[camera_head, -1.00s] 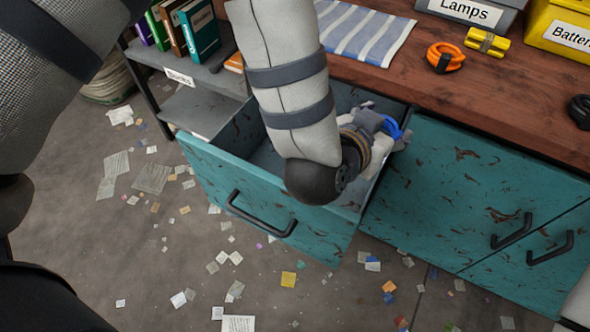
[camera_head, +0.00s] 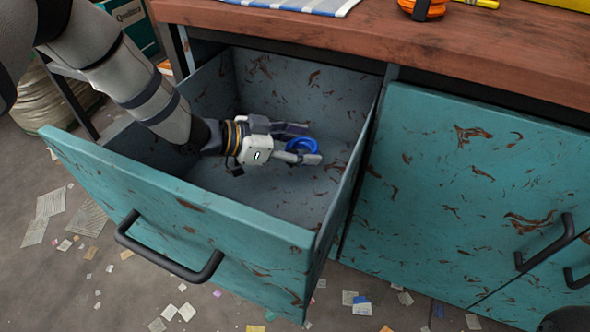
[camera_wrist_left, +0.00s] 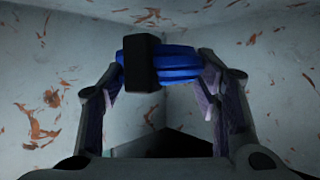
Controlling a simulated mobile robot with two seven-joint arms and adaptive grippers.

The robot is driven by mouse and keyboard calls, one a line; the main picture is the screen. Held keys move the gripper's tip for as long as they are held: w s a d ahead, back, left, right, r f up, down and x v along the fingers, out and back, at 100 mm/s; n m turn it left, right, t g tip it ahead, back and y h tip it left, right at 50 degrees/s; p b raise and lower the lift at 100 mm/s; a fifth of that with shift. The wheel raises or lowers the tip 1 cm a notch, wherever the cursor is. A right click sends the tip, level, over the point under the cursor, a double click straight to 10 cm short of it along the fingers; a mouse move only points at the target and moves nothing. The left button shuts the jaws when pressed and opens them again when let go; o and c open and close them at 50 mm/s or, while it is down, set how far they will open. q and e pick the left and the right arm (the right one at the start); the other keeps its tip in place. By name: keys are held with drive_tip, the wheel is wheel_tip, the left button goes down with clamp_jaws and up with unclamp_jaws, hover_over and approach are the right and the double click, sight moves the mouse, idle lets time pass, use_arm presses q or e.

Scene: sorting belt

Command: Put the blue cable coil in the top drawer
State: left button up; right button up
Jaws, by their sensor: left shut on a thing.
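The blue cable coil (camera_head: 302,145) is between the fingers of my left gripper (camera_head: 304,144), inside the open top drawer (camera_head: 190,228). In the left wrist view the coil (camera_wrist_left: 176,64) has a black band around it and touches the fingertips of the left gripper (camera_wrist_left: 165,75) on both sides. The gripper is shut on it. The drawer's speckled grey-blue inner walls surround the gripper. Whether the coil touches the drawer floor I cannot tell. My right gripper is not in view.
A wooden worktop (camera_head: 420,45) lies above the drawer, with an orange coil (camera_head: 424,9) and a striped cloth (camera_head: 290,4) on it. A closed teal front (camera_head: 470,200) is to the right. Paper scraps litter the floor.

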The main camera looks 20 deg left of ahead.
sight(301, 173)
use_arm(q)
wheel_tip(301, 173, down, 5)
drive_tip(key=shift+r+b, duration=0.2)
drive_tip(key=shift+b, duration=0.4)
drive_tip(key=shift+f, duration=0.2)
drive_tip(key=o, duration=1.2)
drive_tip(key=shift+a+r, duration=0.1)
drive_tip(key=shift+r, duration=0.3)
drive_tip(key=p+v, duration=0.2)
drive_tip(key=v, duration=0.4)
drive_tip(key=shift+s+a+r+p, duration=0.15)
drive_tip(key=shift+s+r+p, duration=0.05)
drive_tip(key=shift+p, duration=0.15)
drive_tip(key=shift+s+a, duration=0.25)
